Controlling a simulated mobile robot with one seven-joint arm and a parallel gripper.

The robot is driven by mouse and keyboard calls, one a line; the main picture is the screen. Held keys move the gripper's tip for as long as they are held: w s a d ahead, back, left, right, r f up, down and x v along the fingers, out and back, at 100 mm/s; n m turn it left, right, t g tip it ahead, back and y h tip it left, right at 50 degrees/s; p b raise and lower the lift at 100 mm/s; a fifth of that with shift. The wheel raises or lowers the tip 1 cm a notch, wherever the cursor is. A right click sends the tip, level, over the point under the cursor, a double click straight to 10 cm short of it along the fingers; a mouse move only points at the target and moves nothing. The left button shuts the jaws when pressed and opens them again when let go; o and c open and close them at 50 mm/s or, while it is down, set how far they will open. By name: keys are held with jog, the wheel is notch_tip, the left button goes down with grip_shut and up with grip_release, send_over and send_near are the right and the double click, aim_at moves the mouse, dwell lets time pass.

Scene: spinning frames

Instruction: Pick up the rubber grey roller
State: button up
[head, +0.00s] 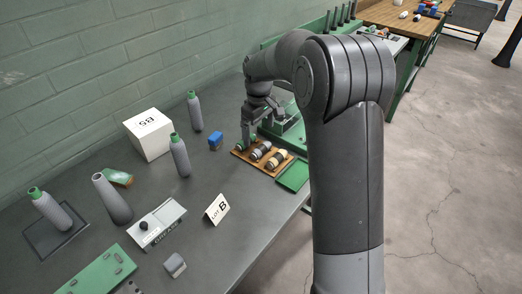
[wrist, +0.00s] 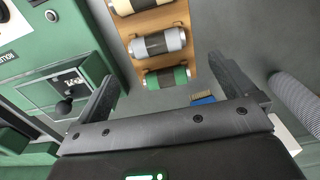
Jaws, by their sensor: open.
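The grey roller (head: 261,151), with a dark middle band, lies in the middle of a wooden rack (head: 237,152) on the bench. It also shows in the wrist view (wrist: 174,39), beyond my fingertips. A green-ended roller (wrist: 179,74) lies beside it, nearer my gripper, and a cream-ended roller (head: 277,158) lies on its other side. My gripper (head: 248,138) is over the green-ended roller's end of the rack. In the wrist view its fingers (wrist: 163,80) are spread wide, with nothing held. The arm partly hides the green-ended roller in the head view.
A green machine (head: 288,128) stands close behind the rack, and a green tray (head: 294,175) lies beside it. A white box (head: 150,140) is near the wall.

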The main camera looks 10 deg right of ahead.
aim_at(261, 146)
jog(key=f, duration=0.7)
jog(key=shift+d+f, duration=0.3)
jog(key=shift+f, duration=0.1)
jog(key=shift+s, duration=0.1)
jog(key=c, duration=1.1)
